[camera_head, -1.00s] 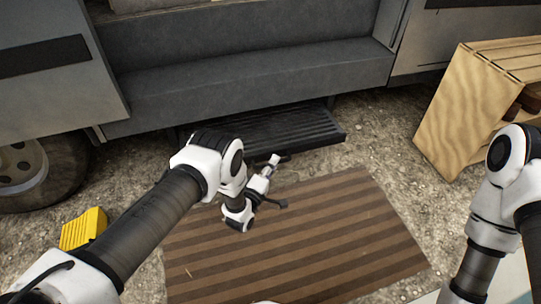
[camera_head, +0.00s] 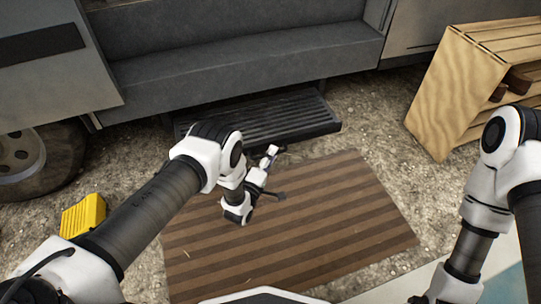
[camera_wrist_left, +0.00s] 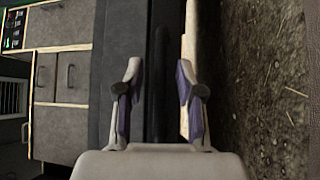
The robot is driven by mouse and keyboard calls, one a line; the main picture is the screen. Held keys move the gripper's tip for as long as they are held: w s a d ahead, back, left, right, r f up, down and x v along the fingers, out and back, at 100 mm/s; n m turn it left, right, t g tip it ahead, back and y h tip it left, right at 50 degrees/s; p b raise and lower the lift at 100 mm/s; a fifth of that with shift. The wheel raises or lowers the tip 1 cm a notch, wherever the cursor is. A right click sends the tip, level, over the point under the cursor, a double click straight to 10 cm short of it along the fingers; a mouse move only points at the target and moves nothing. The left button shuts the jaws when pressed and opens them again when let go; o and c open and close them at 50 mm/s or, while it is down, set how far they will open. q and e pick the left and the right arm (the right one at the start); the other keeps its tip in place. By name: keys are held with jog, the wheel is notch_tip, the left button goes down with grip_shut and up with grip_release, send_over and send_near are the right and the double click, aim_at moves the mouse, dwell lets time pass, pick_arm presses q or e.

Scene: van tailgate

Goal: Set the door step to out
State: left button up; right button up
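The door step (camera_head: 290,118) is a black ribbed tread below the van's sill in the head view. It sticks out from under the sill over the gravel. My left gripper (camera_head: 269,155) is at the step's front edge, left of its right end. In the left wrist view, the left gripper's two fingers (camera_wrist_left: 158,95) stand apart, with a dark strip, likely the step's edge, between them. Gaps show beside that strip, and I cannot tell whether either finger touches it. The left arm hides part of the step's left end. My right gripper is out of view.
A brown striped mat (camera_head: 300,215) lies on the gravel in front of the step. A wooden crate (camera_head: 445,90) stands at the right. A yellow block (camera_head: 83,216) lies at the left, near the van's wheel (camera_head: 20,155).

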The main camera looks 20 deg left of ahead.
pick_arm(q)
jog(key=v, duration=0.7)
jog(key=shift+s, duration=0.25)
jog(key=shift+a, duration=0.1)
